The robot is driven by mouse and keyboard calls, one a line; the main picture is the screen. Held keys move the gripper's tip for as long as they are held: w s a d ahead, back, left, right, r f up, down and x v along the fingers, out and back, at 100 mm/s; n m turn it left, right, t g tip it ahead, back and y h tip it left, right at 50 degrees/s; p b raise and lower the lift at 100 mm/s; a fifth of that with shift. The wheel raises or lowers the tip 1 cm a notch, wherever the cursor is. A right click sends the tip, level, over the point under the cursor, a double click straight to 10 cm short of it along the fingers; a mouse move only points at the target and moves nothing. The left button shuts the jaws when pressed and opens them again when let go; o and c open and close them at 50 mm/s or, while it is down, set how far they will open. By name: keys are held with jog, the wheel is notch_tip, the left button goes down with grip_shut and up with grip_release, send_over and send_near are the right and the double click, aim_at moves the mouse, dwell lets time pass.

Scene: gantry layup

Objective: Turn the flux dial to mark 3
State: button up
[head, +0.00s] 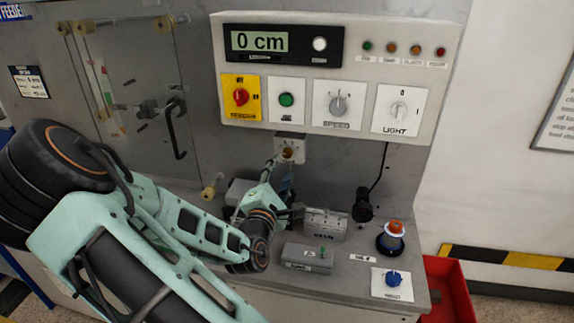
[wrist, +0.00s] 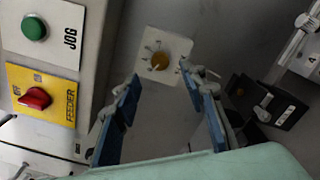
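No label reading "flux" is legible, so I cannot confirm that this is the flux dial. My gripper (head: 281,170) is just below it in the head view. In the wrist view my gripper (wrist: 160,74) is open, its blue-padded fingers spread either side of the dial's line, with nothing between them. Contact with the dial cannot be told.
The control panel (head: 335,128) above holds a red feeder knob (head: 240,97), a green jog button (head: 286,99), a grey knob (head: 338,104) and a light knob (head: 399,110). On the ledge stand a grey box (head: 308,257), an orange-topped item (head: 394,232) and a blue knob (head: 393,279).

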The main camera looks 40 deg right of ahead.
aim_at(288, 155)
jog(key=p+x, duration=0.1)
jog(key=x, duration=0.7)
jog(key=shift+c, duration=0.7)
grip_shut()
